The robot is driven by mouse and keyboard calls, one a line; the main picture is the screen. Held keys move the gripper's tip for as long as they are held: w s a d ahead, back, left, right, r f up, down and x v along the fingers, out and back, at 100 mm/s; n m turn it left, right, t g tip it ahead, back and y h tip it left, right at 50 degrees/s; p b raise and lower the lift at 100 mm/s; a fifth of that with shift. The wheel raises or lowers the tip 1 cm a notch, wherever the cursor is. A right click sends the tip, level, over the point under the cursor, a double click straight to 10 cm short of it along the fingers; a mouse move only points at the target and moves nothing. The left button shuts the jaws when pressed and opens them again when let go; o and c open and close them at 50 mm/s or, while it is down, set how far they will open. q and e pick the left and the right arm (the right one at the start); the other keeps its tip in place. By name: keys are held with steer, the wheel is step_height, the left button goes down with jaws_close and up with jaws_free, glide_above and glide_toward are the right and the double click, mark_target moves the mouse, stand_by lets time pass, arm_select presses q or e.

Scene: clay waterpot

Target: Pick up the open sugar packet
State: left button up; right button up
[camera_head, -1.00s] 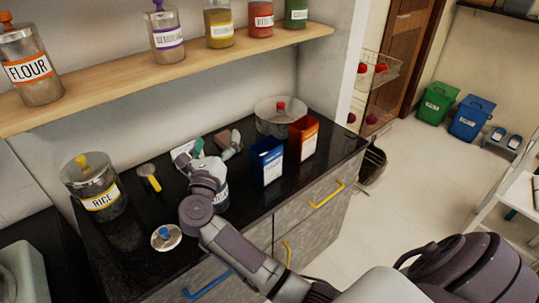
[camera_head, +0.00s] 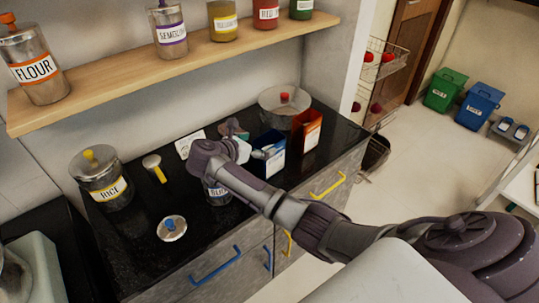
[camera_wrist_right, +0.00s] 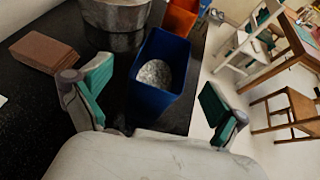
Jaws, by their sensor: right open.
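The open sugar packet appears to be the blue open-topped box (camera_head: 270,165) on the black counter, partly hidden by my right gripper in the head view. In the right wrist view the blue packet (camera_wrist_right: 160,95) stands upright with whitish grainy contents inside. My right gripper (camera_head: 262,152) is beside its left side in the head view. In the wrist view the open fingers (camera_wrist_right: 155,103) lie on either side of the packet, with gaps visible, and nothing is held. The packet's label is hidden. My left gripper is not in view.
An orange open box (camera_head: 307,132) stands right beside the blue packet. A metal pot (camera_head: 284,108) is behind. A labelled jar (camera_head: 217,194) stands under my right wrist. A rice jar (camera_head: 105,185) and loose lid (camera_head: 172,228) are left. A shelf (camera_head: 150,70) overhangs the counter.

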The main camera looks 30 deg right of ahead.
mark_target(269, 143)
steer(key=shift+w+d+f+p, duration=0.1)
steer(key=shift+d+p, duration=0.3)
steer(key=shift+d, duration=0.15)
steer(key=x, duration=0.2)
steer(key=p+x, duration=0.1)
steer(key=shift+d+f, duration=0.55)
steer(key=shift+f, duration=0.05)
steer(key=shift+a, duration=0.1)
steer(key=shift+c, duration=0.4)
jaws_close()
